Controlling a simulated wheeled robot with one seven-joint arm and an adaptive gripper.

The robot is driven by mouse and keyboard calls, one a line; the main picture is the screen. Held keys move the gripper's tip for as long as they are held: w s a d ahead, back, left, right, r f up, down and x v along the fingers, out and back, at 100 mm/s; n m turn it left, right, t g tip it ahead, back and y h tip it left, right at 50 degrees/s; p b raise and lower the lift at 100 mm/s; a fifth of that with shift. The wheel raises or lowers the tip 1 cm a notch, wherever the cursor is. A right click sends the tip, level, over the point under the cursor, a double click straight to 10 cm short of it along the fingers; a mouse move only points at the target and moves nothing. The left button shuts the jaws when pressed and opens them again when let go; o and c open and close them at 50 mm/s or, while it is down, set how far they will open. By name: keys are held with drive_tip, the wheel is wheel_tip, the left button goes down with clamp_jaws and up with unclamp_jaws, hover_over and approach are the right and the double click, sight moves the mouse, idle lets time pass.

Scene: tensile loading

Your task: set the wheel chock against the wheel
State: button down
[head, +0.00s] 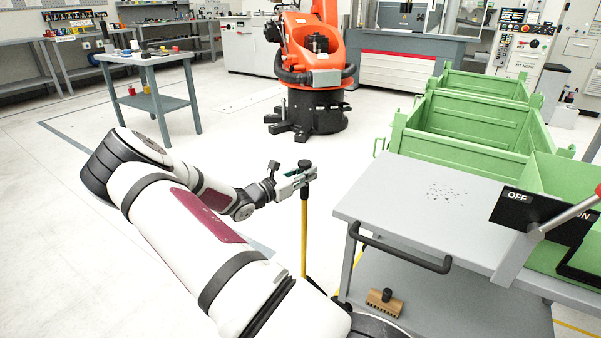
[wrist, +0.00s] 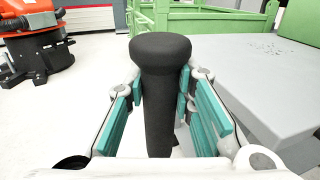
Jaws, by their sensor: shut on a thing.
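A tall yellow pole (head: 304,235) with a black grip and rounded knob stands near-upright beside the grey cart; it looks like the handle of the wheel chock. My gripper (head: 298,181) is shut on the black grip just below the knob. In the wrist view the black grip (wrist: 160,100) stands between the teal finger pads of my gripper (wrist: 163,105). At the pole's foot a dark part (head: 314,286) shows, partly hidden by my arm. I cannot make out the chock's body or its contact with a wheel.
The grey cart (head: 390,205) with a black push handle (head: 400,250) stands right of the pole. A wooden brush (head: 385,302) lies on its lower shelf. Green crates (head: 470,125) stand behind. An orange robot (head: 310,55) is at the back. Floor left of the pole is clear.

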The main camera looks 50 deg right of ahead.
drive_tip(key=shift+s+d+f+b, duration=0.15)
drive_tip(key=shift+s+f+b, duration=0.35)
drive_tip(key=shift+s+f, duration=0.35)
drive_tip(key=shift+s+r, duration=0.1)
drive_tip(key=shift+s, duration=0.05)
drive_tip(key=c, duration=1.3)
unclamp_jaws()
drive_tip(key=w+a, duration=0.2)
drive_tip(key=a, duration=1)
drive_tip(key=shift+w, duration=0.1)
